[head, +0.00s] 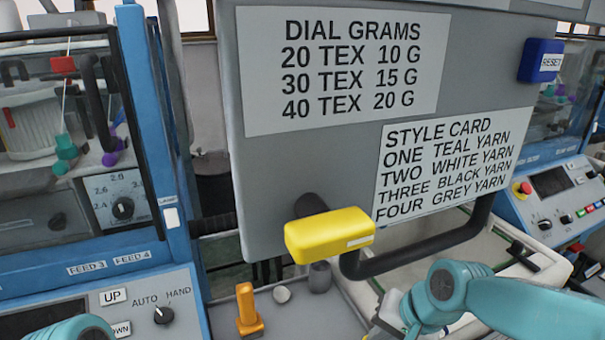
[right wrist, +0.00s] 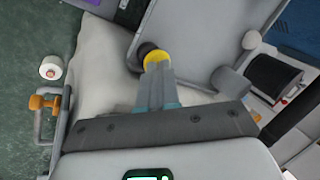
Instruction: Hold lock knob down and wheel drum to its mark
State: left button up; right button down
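A yellow block-shaped handle (head: 330,235) with a small white label sits below the grey board, near a dark post; I cannot tell whether it is the lock knob. My right arm comes in from the right in the head view, its gripper largely hidden at the bottom edge. In the right wrist view my right gripper (right wrist: 158,72) has its fingers close together, their tips at a round yellow part (right wrist: 156,59) with a dark knob (right wrist: 147,47) beyond. I cannot tell whether they touch it. My left gripper is out of view. I cannot make out the drum or its mark.
The grey board (head: 400,95) with printed cards blocks much of the middle. A blue machine with an AUTO/HAND dial (head: 164,315) is left; another control panel (head: 550,195) is right.

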jog(key=shift+f, duration=0.15)
notch_tip(320, 180, up, 6)
jog(key=p, duration=0.5)
jog(key=shift+a, duration=0.1)
dwell(0.4)
jog(key=shift+r, duration=0.35)
jog(key=v, duration=1.6)
jog(key=shift+d+f+p, duration=0.15)
jog(key=shift+d+p, duration=0.1)
jog(key=shift+p, duration=0.1)
